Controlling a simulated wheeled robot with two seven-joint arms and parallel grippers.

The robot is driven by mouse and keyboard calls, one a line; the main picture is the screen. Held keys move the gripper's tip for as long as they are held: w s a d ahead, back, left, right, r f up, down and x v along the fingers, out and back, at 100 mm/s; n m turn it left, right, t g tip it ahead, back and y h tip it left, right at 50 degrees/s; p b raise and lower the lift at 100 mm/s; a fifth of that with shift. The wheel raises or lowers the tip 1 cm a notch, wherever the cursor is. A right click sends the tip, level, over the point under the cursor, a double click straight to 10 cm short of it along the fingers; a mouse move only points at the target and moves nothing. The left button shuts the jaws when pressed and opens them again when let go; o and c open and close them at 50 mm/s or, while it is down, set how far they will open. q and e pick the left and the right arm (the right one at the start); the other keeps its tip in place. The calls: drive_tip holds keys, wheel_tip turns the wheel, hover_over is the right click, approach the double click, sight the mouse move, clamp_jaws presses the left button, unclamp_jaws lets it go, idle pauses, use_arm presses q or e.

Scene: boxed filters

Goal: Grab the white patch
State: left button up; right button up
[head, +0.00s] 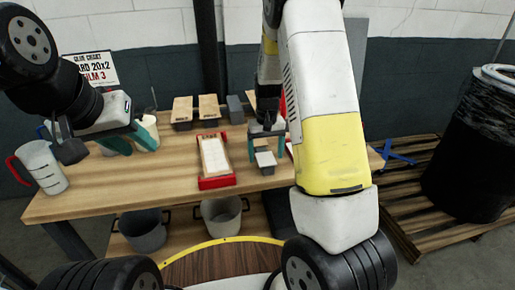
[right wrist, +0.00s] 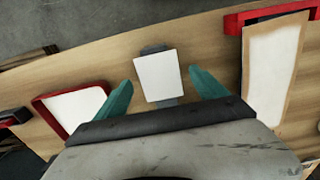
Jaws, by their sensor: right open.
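The white patch (head: 265,159) is a small white rectangle on a grey block near the table's front edge. In the right wrist view the white patch (right wrist: 159,75) lies in the middle, between my two teal fingers. My right gripper (head: 266,148) is open and empty, with one finger on each side of the patch; it also shows in the right wrist view (right wrist: 163,88). The fingers appear apart from the patch. My left gripper (head: 129,143) hangs over the table's left part, fingers apart, with nothing visible between them.
A red-ended frame with a pale panel (head: 214,155) lies left of the patch; a red-rimmed white piece (right wrist: 75,108) lies on its other side. A clear jug (head: 42,166) and a cream cup (head: 149,128) stand at left. Boards on grey blocks (head: 182,108) stand behind.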

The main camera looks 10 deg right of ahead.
drive_tip(key=shift+f, duration=0.25)
idle(0.3)
drive_tip(key=c, duration=1.4)
